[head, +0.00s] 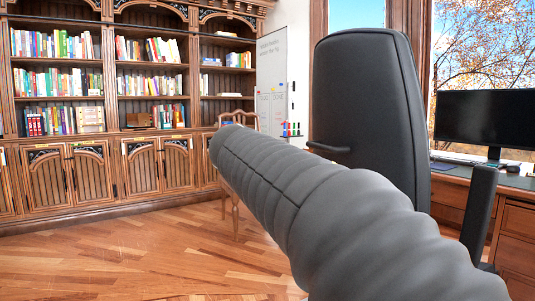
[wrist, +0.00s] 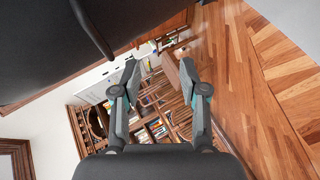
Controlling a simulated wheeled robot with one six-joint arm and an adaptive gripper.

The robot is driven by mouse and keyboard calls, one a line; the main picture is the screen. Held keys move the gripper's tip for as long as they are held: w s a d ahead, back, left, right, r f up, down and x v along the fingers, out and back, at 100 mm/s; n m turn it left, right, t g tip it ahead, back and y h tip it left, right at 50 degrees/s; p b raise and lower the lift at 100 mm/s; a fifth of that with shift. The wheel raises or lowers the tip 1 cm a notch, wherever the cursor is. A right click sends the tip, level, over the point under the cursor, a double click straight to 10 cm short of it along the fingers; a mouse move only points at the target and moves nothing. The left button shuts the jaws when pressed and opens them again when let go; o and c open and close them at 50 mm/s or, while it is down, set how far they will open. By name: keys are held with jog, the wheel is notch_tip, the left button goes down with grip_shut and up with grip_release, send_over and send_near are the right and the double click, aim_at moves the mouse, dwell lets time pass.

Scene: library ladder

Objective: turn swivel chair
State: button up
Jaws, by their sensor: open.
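The black swivel chair (head: 365,90) stands right of centre in the head view, its tall backrest upright. One armrest (head: 328,148) sticks out to the left and the other (head: 478,210) shows at the right. My arm covers the seat and base. In the wrist view, a large dark part of the chair (wrist: 40,45) fills the upper left, with a dark armrest bar (wrist: 92,28) across it. My gripper (wrist: 158,70) is open with nothing held, its fingers apart from the bar. In the head view my gripper is hidden.
A desk (head: 518,222) with a monitor (head: 485,118) stands right of the chair. A wooden chair (head: 238,122) is behind my arm, before a whiteboard (head: 271,75). Bookcases (head: 108,85) line the back wall. The wood floor (head: 110,255) at left is clear.

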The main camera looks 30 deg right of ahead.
aim_at(318, 146)
jog(key=w+d+r+h, duration=0.3)
jog(key=w+d+r, duration=0.1)
jog(key=r, duration=0.3)
jog(key=x, duration=1.4)
jog(key=shift+s+d+r, duration=0.1)
jog(key=shift+r, duration=0.05)
grip_shut()
